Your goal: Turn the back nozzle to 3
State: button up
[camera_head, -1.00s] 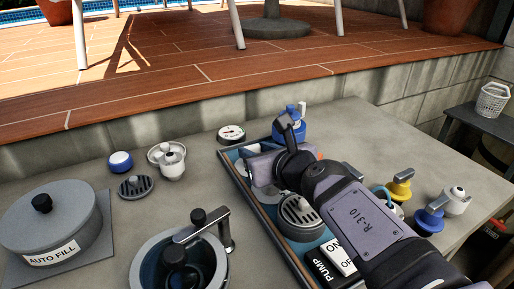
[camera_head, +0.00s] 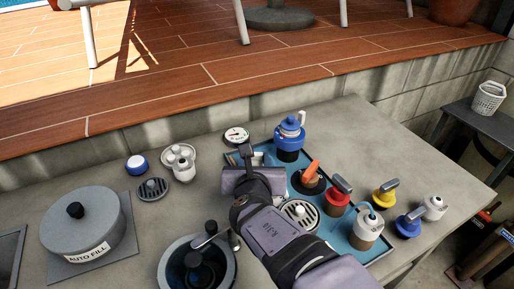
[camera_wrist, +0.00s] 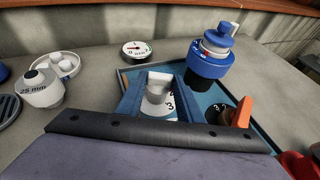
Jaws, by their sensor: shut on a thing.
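The back nozzle (camera_wrist: 158,84) is white with a flat upright top. It stands on a round white dial (camera_wrist: 156,108) with black digits; a 3 shows at the dial's right side, and other digits are partly hidden. My gripper (camera_wrist: 160,92) is shut on the nozzle in the wrist view, with one blue finger at each side of it. In the head view my gripper (camera_head: 258,158) is low over the back left of the blue tray (camera_head: 378,246), and it hides the nozzle. I cannot tell which digit the nozzle points to.
A blue-and-white canister (camera_head: 290,140) stands just behind to the right. An orange-handled valve (camera_head: 311,172) and a red valve (camera_head: 337,194) are close on the right. A gauge (camera_head: 236,137) lies behind left. A round grate (camera_head: 300,213) sits in front.

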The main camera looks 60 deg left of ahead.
jog(key=shift+s+a+m+t+h+p, duration=0.1)
jog(key=shift+s+m+t+h+p, duration=0.15)
jog(key=shift+m+t+h+p, duration=0.8)
jog(key=shift+y+p, duration=0.25)
jog(key=shift+p, duration=0.05)
jog(key=o, duration=1.1)
jog(key=shift+b+v, duration=0.6)
jog(key=shift+v, duration=3.05)
